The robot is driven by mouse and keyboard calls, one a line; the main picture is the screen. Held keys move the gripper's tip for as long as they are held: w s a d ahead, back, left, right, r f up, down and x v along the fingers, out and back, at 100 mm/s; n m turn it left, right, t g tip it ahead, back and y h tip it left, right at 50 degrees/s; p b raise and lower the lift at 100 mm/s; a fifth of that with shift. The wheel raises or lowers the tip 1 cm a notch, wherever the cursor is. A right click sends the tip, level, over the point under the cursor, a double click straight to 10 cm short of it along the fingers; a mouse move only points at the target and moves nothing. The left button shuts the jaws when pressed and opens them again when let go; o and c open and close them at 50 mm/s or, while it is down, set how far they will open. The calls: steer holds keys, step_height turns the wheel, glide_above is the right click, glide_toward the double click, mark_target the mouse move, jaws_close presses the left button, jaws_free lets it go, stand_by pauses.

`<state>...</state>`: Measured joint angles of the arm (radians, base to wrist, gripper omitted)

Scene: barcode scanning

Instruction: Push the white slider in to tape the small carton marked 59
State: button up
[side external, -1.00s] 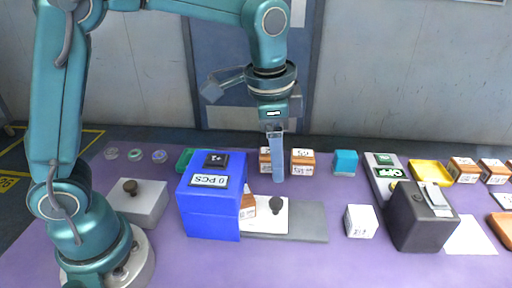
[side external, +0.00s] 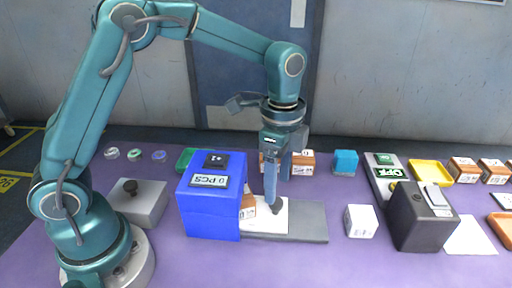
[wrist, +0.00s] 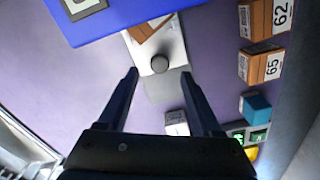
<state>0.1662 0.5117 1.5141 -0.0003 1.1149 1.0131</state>
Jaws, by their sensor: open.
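The white slider (side external: 262,222) lies on a grey plate (side external: 300,224) to the right of the blue taping machine (side external: 212,208). Its dark round knob (wrist: 160,64) stands up from it. A small brown and white carton (side external: 247,204) sits on the slider at the machine's opening, partly hidden by the blue wall; its number cannot be read. It also shows in the wrist view (wrist: 147,30). My gripper (side external: 273,207) points down with its fingertips at the knob in the side view. In the wrist view the fingers are apart, with the knob seen between and beyond them.
A white carton (side external: 361,221) and a dark grey machine (side external: 421,217) stand to the right. Brown cartons (side external: 302,162) and a teal block (side external: 345,162) stand behind. A pale block with a knob (side external: 138,203) is left of the blue machine. Purple table is clear in front.

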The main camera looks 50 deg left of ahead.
mark_target(277, 201)
steer(key=shift+f, duration=2.1)
jaws_close()
steer(key=shift+r, duration=0.1)
